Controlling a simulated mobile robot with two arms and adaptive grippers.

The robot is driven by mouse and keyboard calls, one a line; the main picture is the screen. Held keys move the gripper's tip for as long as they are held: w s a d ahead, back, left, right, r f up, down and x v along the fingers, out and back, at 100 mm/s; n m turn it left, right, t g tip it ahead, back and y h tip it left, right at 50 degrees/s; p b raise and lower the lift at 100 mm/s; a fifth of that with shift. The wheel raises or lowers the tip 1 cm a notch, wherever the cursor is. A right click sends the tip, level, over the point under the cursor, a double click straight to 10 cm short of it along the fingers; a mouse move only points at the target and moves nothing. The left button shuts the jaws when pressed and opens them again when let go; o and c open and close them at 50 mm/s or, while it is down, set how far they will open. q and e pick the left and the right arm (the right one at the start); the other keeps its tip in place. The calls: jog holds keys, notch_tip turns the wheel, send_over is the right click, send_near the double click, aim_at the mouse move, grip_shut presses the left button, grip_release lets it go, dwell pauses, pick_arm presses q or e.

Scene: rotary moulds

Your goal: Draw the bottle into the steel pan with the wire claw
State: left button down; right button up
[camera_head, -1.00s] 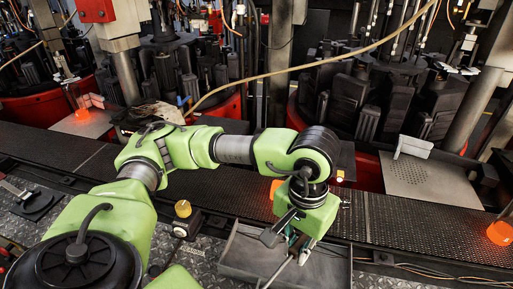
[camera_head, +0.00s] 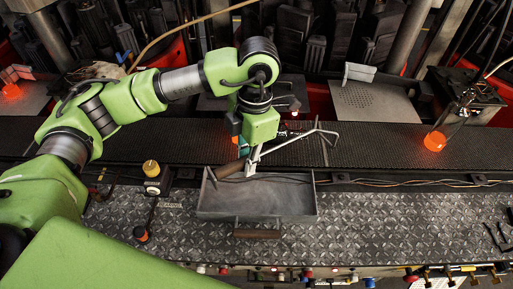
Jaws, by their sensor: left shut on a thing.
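My left gripper (camera_head: 250,165) is shut on the wire claw, above the back edge of the steel pan. The claw's brown handle (camera_head: 230,169) points left, and its wire end (camera_head: 318,135) reaches right over the dark conveyor. The steel pan (camera_head: 212,205) is a shallow dark tray that looks empty. Another glowing bottle (camera_head: 11,90) is at the far left. My right gripper is not in view.
The conveyor (camera_head: 390,146) runs across behind the pan. A perforated plate (camera_head: 375,105) and dark mould machinery stand behind it. A yellow-knobbed box (camera_head: 155,178) is left of the pan. Cables run along the conveyor's front edge. The tread plate (camera_head: 400,215) right of the pan is mostly clear.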

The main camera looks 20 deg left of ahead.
pick_arm(q)
jog(key=n, duration=0.2)
jog(key=w+n, duration=0.1)
jog(key=n, duration=0.2)
jog(key=d+r+n+h+p, duration=0.1)
jog(key=n, duration=0.1)
jog(key=shift+w+d+n+g, duration=0.1)
jog(key=shift+w+n+g, duration=0.2)
jog(key=shift+g, duration=0.1)
jog(key=n, duration=0.3)
jog(key=shift+w+d+n+h, duration=0.2)
jog(key=shift+d+n+h, duration=0.1)
jog(key=shift+n, duration=0.1)
jog(key=shift+f, duration=0.95)
jog(key=shift+f+b, duration=2.75)
jog(key=shift+f, duration=0.65)
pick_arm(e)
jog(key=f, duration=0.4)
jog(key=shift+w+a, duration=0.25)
pick_arm(q)
jog(key=shift+s, duration=0.1)
